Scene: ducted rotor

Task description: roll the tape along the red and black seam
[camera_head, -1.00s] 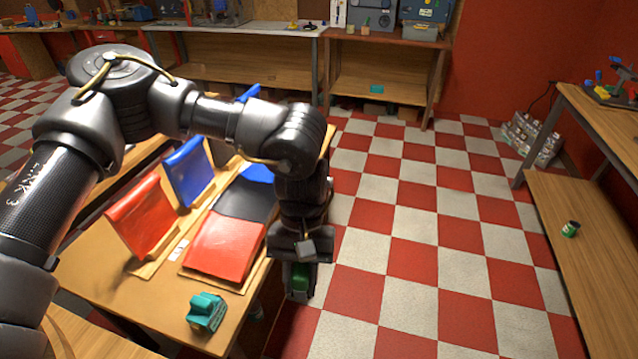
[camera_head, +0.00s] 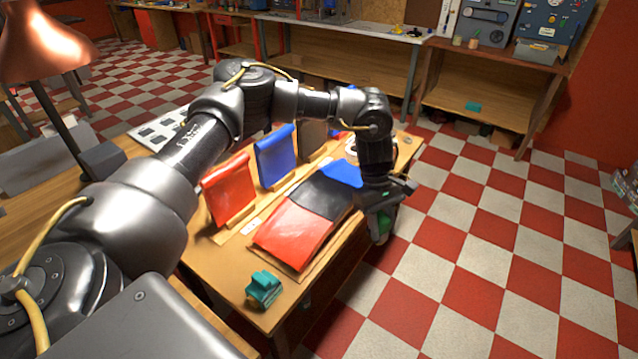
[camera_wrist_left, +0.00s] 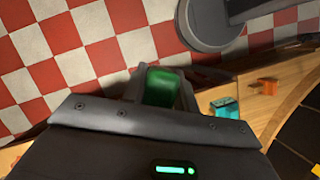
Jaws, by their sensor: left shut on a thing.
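My left gripper (camera_head: 381,232) points down at the table's right edge, right of the sheets, shut on a green thing. The green thing (camera_wrist_left: 162,86) shows between its fingers in the left wrist view; whether it is the tape cannot be told. On a board lie a red sheet (camera_head: 290,236), a black sheet (camera_head: 318,197) and a blue sheet (camera_head: 342,173), in a row. The red and black seam (camera_head: 308,212) is uncovered where it shows. The gripper is apart from it. My right gripper is not in view.
A teal object (camera_head: 264,289) sits at the table's front corner. Upright red (camera_head: 229,187), blue (camera_head: 275,157) and dark panels stand left of the sheets. A copper lamp (camera_head: 40,45) is at the far left. Checkered floor (camera_head: 470,240) is open on the right.

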